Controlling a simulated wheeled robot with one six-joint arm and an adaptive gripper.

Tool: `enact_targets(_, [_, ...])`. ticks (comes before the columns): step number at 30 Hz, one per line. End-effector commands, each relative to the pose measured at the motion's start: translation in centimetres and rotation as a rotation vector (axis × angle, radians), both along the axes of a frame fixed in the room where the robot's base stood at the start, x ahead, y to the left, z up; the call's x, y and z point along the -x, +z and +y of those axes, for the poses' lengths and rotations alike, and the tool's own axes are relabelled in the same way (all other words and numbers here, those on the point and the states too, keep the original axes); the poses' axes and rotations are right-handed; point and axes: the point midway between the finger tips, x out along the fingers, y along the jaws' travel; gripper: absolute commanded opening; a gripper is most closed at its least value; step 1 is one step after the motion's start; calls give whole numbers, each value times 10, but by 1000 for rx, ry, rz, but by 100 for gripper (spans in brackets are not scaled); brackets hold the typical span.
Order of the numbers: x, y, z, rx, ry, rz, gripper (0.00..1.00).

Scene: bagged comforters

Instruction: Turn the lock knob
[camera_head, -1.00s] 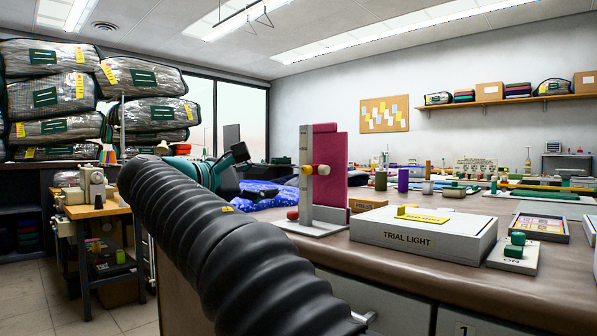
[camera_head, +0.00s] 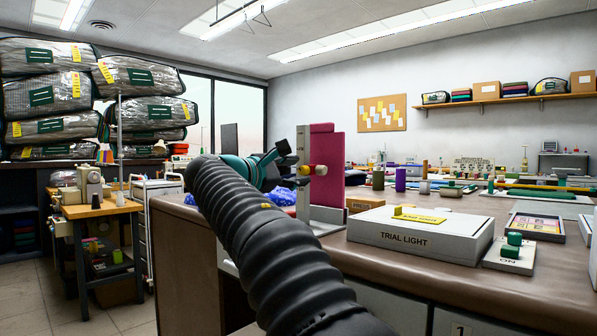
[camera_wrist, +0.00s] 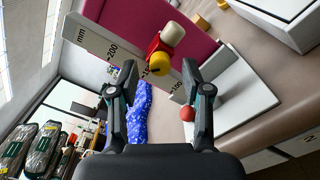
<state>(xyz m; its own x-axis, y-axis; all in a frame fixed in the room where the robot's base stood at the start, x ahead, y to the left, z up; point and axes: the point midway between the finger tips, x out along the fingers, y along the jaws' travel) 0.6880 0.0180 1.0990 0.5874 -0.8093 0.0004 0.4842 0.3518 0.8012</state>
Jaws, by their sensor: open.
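The lock knob is the yellow knob (camera_wrist: 159,63) on a red slider with a white block; in the wrist view it lies just beyond and between my fingertips. My gripper (camera_wrist: 158,82) is open, one finger on each side of the knob's line, with nothing held. In the head view my gripper (camera_head: 290,162) is at the left of the gauge, overlapping it; contact cannot be told.
A magenta panel (camera_head: 326,155) stands behind the gauge. A red ball (camera_wrist: 188,114) is low on the gauge's base. A white TRIAL LIGHT box (camera_head: 405,240) and a green ON switch (camera_head: 513,240) lie to the right on the brown bench (camera_head: 395,279). Blue patterned fabric (camera_head: 281,197) lies behind.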

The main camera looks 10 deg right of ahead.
Motion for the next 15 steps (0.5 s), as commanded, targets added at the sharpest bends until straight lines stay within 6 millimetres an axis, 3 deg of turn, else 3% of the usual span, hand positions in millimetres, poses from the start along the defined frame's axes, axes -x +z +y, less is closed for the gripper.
enact_targets(13, [-7, 0, -10, 0, 1, 0, 49])
enact_targets(14, [-7, 0, -10, 0, 1, 0, 46])
enact_targets(15, [-7, 0, -10, 0, 1, 0, 36])
